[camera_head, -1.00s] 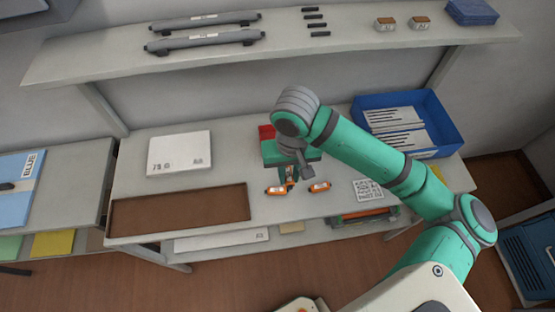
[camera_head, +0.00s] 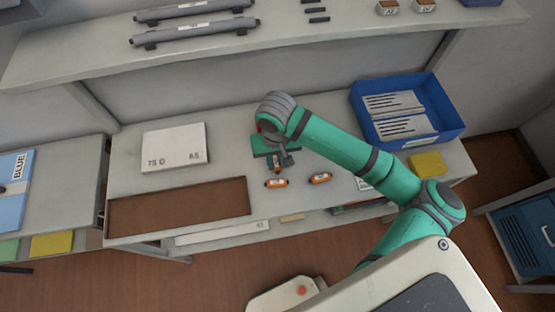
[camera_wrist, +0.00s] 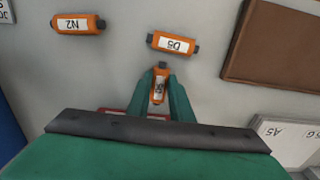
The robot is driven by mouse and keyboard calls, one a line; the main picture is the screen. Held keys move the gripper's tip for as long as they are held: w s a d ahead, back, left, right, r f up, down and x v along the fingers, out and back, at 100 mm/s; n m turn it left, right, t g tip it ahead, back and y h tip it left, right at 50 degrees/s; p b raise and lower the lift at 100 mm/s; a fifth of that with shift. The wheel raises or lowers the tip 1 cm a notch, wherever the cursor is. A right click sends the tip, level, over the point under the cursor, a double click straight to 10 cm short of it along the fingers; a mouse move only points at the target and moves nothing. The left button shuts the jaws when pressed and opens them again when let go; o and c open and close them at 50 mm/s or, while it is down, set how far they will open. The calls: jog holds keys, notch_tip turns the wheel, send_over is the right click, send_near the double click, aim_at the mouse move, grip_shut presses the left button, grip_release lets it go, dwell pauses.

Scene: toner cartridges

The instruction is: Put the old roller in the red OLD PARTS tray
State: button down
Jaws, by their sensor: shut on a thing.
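My gripper (camera_head: 277,166) is over the table, and its teal fingers (camera_wrist: 160,85) are shut on a small orange roller (camera_wrist: 159,89) with a white label I cannot read. The held roller points lengthwise between the fingers; its height above the table is hard to judge. An orange roller labelled D5 (camera_wrist: 172,43) lies just beyond the fingertips, and it also shows in the head view (camera_head: 276,183). Another labelled N2 (camera_wrist: 78,24) lies apart, to the right in the head view (camera_head: 320,178). A red edge (camera_wrist: 118,112), perhaps the red tray, shows under my gripper; the rest is hidden.
A blue bin (camera_head: 446,118) with papers stands right, near a yellow block (camera_head: 427,163). A shelf (camera_head: 300,35) with grey cylinders (camera_head: 194,30) overhangs the back.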

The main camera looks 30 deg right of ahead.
jog(key=shift+w+a+f, duration=0.1)
jog(key=shift+a+f, duration=0.05)
jog(key=shift+a, duration=0.05)
jog(key=c, duration=1.6)
grip_release()
